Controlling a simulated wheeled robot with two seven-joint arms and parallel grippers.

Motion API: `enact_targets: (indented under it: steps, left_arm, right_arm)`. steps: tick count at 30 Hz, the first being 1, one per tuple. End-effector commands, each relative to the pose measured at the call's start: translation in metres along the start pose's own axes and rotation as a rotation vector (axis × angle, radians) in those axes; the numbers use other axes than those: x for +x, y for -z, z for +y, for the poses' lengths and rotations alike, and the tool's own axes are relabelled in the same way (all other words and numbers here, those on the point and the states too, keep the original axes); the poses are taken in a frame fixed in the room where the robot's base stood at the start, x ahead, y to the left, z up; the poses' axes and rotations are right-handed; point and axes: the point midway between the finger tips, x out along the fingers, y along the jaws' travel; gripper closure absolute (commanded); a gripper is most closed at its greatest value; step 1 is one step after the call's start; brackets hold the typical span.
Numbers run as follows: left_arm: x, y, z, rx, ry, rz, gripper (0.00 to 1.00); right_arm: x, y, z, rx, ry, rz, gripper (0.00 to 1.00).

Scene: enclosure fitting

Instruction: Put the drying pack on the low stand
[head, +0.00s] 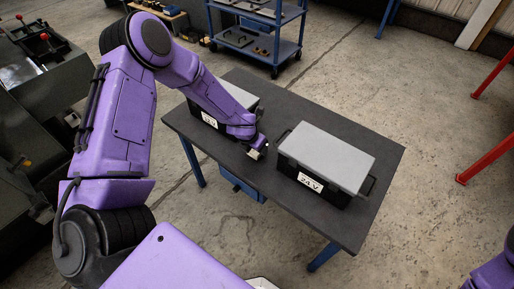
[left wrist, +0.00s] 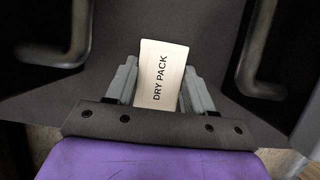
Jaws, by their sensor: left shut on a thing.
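The drying pack (left wrist: 160,70) is a small white packet marked "DRY PACK" in the left wrist view. My left gripper (head: 260,150) is shut on it, with one grey finger on each side. In the head view the pack shows only as a small pale patch at the gripper's tip, over the dark table between two boxes. I cannot tell its height above the table. I cannot make out the low stand in either view. My right gripper is not in view; only part of my right arm shows at the lower right corner.
A grey-lidded black box (head: 325,158) marked "24 V" stands right of the gripper on the dark table (head: 240,181). A similar box (head: 237,95) stands behind my left forearm, partly hidden. Dark handles (left wrist: 262,50) flank the pack. A blue shelf cart (head: 258,42) stands behind.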

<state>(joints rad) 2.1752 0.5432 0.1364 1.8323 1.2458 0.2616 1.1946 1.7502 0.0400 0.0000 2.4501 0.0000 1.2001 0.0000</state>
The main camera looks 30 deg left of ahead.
Motion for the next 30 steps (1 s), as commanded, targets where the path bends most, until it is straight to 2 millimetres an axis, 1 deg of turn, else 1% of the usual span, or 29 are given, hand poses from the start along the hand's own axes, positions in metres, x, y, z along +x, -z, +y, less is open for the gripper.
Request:
enact_targets:
  steps: [1, 7, 12, 13, 14, 15, 23, 25, 26, 29, 30]
  left_arm:
    - [0.009, 0.003, 0.0, 0.0, 0.0, -0.001, 0.78]
    - [0.006, 0.002, 0.0, 0.0, 0.0, -0.002, 0.78]
    - [0.011, 0.005, 0.0, -0.001, 0.001, -0.001, 0.78]
    - [0.01, 0.004, 0.0, 0.0, 0.0, -0.001, 0.38]
    - [0.01, 0.004, 0.0, 0.0, 0.0, -0.001, 0.28]
    - [0.01, 0.004, 0.0, 0.0, 0.0, -0.001, 0.22]
    - [0.009, 0.003, 0.0, 0.0, 0.0, -0.001, 0.22]
    - [0.002, 0.0, 0.0, 0.002, -0.001, -0.002, 0.22]
    - [-0.001, 0.001, 0.0, 0.0, 0.0, -0.003, 0.22]
    - [-0.022, 0.0, 0.0, 0.0, 0.002, -0.005, 0.22]
    - [-0.034, 0.0, 0.0, -0.002, 0.003, -0.005, 0.22]
  right_arm:
    - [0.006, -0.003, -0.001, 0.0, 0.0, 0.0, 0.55]
    - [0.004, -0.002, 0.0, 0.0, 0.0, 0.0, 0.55]
    - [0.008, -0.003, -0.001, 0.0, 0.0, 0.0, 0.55]
    - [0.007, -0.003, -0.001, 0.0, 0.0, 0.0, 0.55]
    - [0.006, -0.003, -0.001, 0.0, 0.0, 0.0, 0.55]
    - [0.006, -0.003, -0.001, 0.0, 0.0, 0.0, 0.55]
    - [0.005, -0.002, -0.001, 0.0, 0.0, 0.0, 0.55]
    - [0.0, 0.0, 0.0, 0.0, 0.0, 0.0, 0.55]
    - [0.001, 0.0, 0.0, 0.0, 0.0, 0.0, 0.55]
    - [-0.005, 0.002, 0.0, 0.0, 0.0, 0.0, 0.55]
    - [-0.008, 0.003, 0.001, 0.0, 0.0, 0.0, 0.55]
